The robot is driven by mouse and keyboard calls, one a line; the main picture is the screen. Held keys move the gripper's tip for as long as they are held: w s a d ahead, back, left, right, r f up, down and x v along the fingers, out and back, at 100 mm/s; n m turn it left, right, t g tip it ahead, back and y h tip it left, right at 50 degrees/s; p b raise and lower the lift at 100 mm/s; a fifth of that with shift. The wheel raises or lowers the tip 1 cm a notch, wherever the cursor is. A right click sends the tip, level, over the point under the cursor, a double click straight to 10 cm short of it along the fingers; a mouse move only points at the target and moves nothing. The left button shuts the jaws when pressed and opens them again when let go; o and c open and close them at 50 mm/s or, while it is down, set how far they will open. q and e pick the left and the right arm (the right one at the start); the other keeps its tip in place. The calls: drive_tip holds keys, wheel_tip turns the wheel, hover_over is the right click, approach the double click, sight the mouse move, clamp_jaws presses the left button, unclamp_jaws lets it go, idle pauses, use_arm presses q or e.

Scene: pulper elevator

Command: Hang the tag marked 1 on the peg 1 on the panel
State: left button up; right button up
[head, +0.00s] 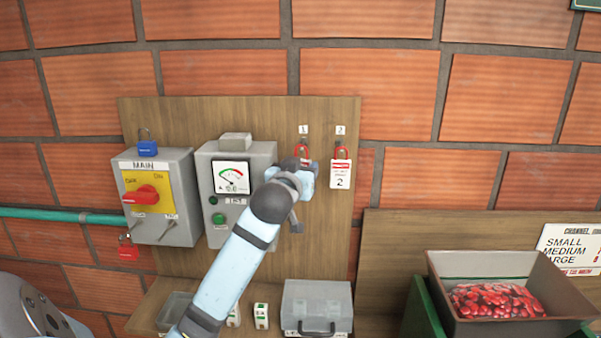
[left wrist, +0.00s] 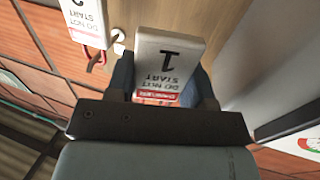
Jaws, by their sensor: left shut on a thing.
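My left gripper (head: 298,178) is shut on the white tag marked 1 (left wrist: 168,58), in front of the panel (head: 275,110) under the label 1. The tag is upside down in the left wrist view. In the head view the arm and gripper hide most of it. A red loop (head: 302,151) shows just above the gripper at peg 1's place. I cannot tell whether it is around the peg, which I cannot make out. The tag marked 2 (head: 340,174) hangs by its red loop under the label 2, just right; it also shows in the left wrist view (left wrist: 84,18).
A grey meter box (head: 205,165) stands close left of the gripper, with the MAIN switch box (head: 178,220) beyond it. Below are a clear lidded case (head: 317,300) and small labelled blocks (head: 261,315). A bin (head: 440,285) of red pieces stands at right.

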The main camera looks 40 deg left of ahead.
use_arm(q)
drive_tip(key=shift+w+a+f, duration=0.25)
drive_tip(key=shift+w+a, duration=0.25)
drive_tip(key=shift+w, duration=0.1)
drive_tip(key=shift+w+a+f, duration=0.25)
drive_tip(key=shift+w+a, duration=0.25)
drive_tip(key=shift+w, duration=0.1)
drive_tip(key=o, duration=1)
drive_tip(key=shift+o, duration=0.2)
